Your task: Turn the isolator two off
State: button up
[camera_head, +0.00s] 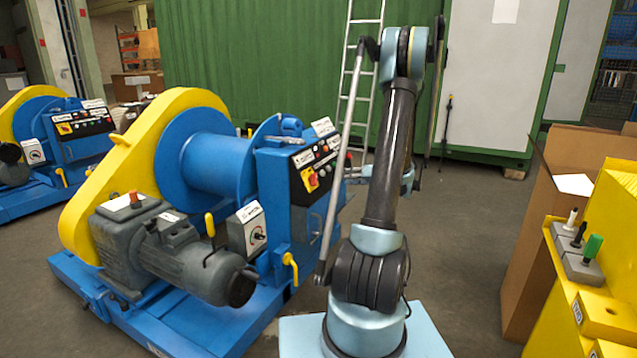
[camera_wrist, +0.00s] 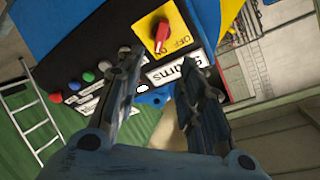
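An isolator switch (camera_wrist: 161,33), a red rotary handle on a yellow plate marked ON and OFF, is near the top of the wrist view. It sits on a black control panel (camera_wrist: 110,38). In the head view a yellow-and-red isolator (camera_head: 310,180) is on the near blue winch's panel. Another isolator (camera_head: 64,128) is on the winch at far left. I cannot read a number on either. My gripper (camera_wrist: 160,60) is open and empty, its fingers apart below the isolator in the wrist view. In the head view my gripper is mostly hidden behind my arm.
Coloured buttons (camera_wrist: 88,77) and a white label (camera_wrist: 178,70) are close to the fingers. The near winch has a yellow guard (camera_head: 150,130) and blue drum (camera_head: 205,165). A ladder (camera_head: 362,60) leans behind. A yellow cabinet (camera_head: 610,220) stands right; the floor (camera_head: 460,230) between is clear.

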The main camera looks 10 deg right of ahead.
aim_at(314, 180)
jog(key=x, duration=1.6)
jog(key=shift+w+a+f, duration=0.1)
jog(key=shift+a+f, duration=0.1)
jog(key=shift+a, duration=0.1)
